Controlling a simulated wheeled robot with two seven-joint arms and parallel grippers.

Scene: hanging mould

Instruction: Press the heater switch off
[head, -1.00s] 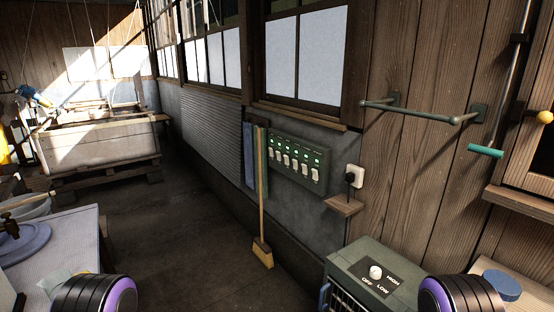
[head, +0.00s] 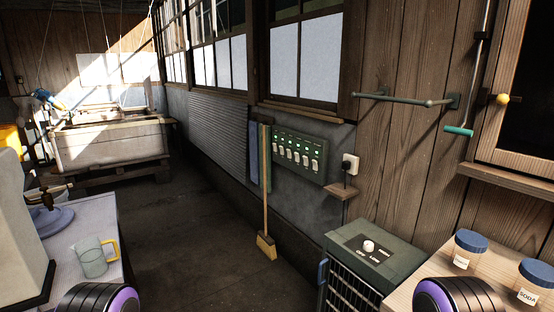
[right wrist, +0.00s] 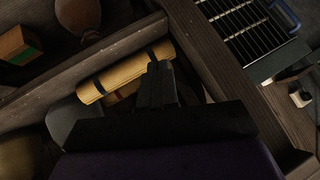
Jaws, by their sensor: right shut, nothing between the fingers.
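A green switch panel (head: 298,156) is on the grey wall below the window, with a row of several white rocker switches and small green lights. Its labels are too small to read, so I cannot tell which switch is the heater's. A grey-green heater (head: 345,262) with a white knob (head: 368,247) on top and a front grille stands below and right of the panel. Its grille also shows in the right wrist view (right wrist: 245,25). My right gripper (right wrist: 160,72) is shut and empty, over a rolled mat (right wrist: 130,72), apart from the panel. My left gripper is out of view.
A broom (head: 265,200) leans on the wall just left of the panel. A wall socket (head: 350,164) and small shelf (head: 343,193) are right of it. Jars (head: 470,250) stand on a wooden top at right. A jug (head: 91,257) stands on the left table. The floor between is clear.

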